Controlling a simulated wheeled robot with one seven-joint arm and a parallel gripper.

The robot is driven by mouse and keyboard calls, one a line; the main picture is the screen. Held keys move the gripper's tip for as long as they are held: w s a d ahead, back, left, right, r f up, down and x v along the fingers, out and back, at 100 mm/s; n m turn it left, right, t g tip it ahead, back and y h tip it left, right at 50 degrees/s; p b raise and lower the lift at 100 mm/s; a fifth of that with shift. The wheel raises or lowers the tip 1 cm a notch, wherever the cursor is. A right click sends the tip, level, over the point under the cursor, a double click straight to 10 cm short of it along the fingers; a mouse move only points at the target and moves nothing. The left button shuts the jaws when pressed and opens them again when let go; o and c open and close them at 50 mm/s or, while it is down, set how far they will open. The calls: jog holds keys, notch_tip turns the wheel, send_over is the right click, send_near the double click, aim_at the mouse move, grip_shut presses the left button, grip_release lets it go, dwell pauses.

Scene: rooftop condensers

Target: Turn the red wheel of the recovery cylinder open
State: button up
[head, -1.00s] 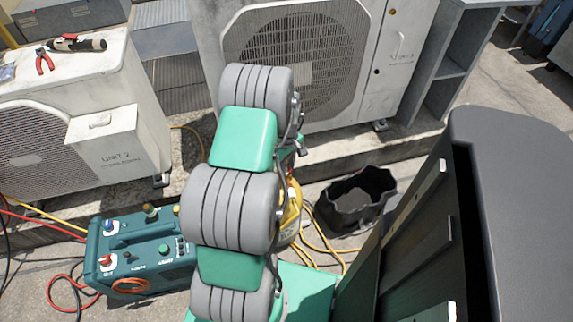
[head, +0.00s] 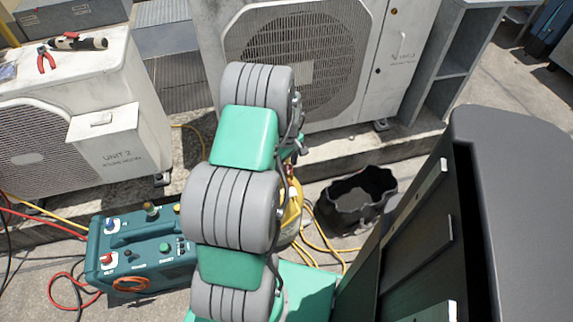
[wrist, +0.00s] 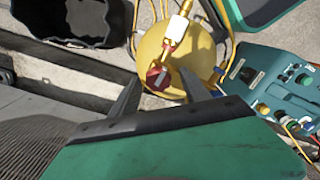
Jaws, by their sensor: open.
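The recovery cylinder (wrist: 190,50) is yellow and seen from above in the wrist view. Its red wheel (wrist: 157,77) sits near the cylinder's lower left edge, with brass fittings beside it. My gripper (wrist: 158,80) is open, its two grey fingers apart on the left and right of the red wheel. I cannot tell whether either finger touches it or how much height separates them. In the head view my arm hides most of the yellow cylinder (head: 291,208), and the gripper and wheel are not clearly visible there.
A teal recovery machine (head: 140,250) with hoses stands left of my arm. A black bucket (head: 357,198) stands right of the cylinder. Condenser units (head: 300,60) stand behind on a concrete ledge. Yellow hoses (head: 322,240) lie on the floor around the cylinder.

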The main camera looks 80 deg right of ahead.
aim_at(286, 168)
notch_tip(286, 168, up, 8)
jog(key=shift+f+p, duration=0.15)
jog(key=shift+p, duration=0.55)
jog(key=shift+w+r, duration=0.25)
jog(key=w+a+r+n+t+h+p, duration=0.1)
jog(key=w+a+r+n+p, duration=0.2)
jog(key=w+a+r+p, duration=1.3)
jog(key=w+a+r, duration=0.1)
jog(key=a+r, duration=0.5)
jog(key=w+a+r+n+t+p, duration=0.1)
jog(key=w+a+r, duration=0.2)
jog(key=a+r, duration=0.5)
jog(key=w+a+r+n+t+y, duration=0.1)
jog(key=w+a+r, duration=0.2)
jog(key=a, duration=1.4)
notch_tip(286, 168, up, 5)
jog(key=shift+w+a+f+p, duration=0.15)
jog(key=shift+w+a+p, duration=0.05)
jog(key=shift+a+p, duration=0.2)
jog(key=shift+d, duration=0.1)
jog(key=shift+c, duration=0.2)
